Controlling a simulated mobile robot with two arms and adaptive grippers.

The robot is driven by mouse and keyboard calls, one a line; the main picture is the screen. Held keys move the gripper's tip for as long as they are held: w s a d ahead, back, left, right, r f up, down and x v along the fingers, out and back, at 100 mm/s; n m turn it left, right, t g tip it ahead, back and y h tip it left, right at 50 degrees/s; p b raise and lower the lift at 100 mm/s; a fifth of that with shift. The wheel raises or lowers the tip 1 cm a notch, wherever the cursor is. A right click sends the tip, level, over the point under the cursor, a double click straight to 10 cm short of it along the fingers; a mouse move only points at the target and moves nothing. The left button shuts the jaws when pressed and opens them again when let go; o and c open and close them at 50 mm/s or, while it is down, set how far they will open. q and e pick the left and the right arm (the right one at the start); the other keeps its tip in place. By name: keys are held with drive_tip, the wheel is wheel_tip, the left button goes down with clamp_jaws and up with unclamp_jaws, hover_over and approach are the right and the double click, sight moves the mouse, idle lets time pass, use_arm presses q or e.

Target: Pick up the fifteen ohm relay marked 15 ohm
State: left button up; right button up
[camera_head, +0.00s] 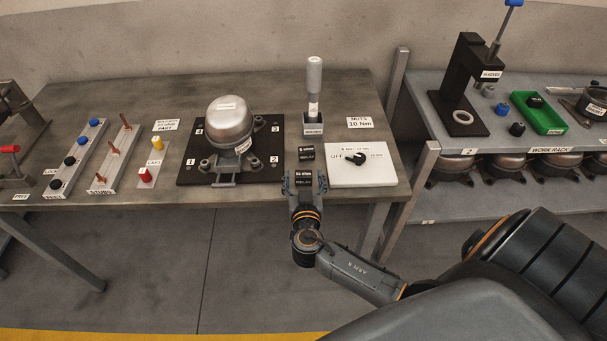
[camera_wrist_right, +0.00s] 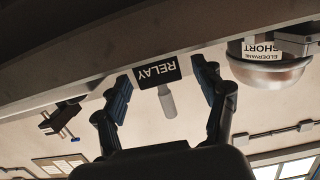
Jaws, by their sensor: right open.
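The black relay marked 15 ohm (camera_head: 304,175) lies at the table's front edge, left of the white switch board. In the right wrist view a black block labelled RELAY (camera_wrist_right: 157,72) shows upside down between the fingertips. My right gripper (camera_head: 302,183) is open at the 15 ohm relay, with one finger on each side of it; it also shows in the right wrist view (camera_wrist_right: 162,82). I cannot tell whether the fingers touch the relay. A second black relay (camera_head: 307,154) lies just behind it, its marking too small to read surely. My left gripper is not in view.
The white switch board (camera_head: 375,176) is close on the right. A domed compressor on a black plate (camera_head: 190,167) stands to the left. A grey-handled tool in its holder (camera_head: 313,122) stands upright behind the relays. A work rack (camera_head: 415,85) is farther right.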

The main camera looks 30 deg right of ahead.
drive_tip(key=c, duration=1.3)
drive_tip(key=shift+o, duration=0.2)
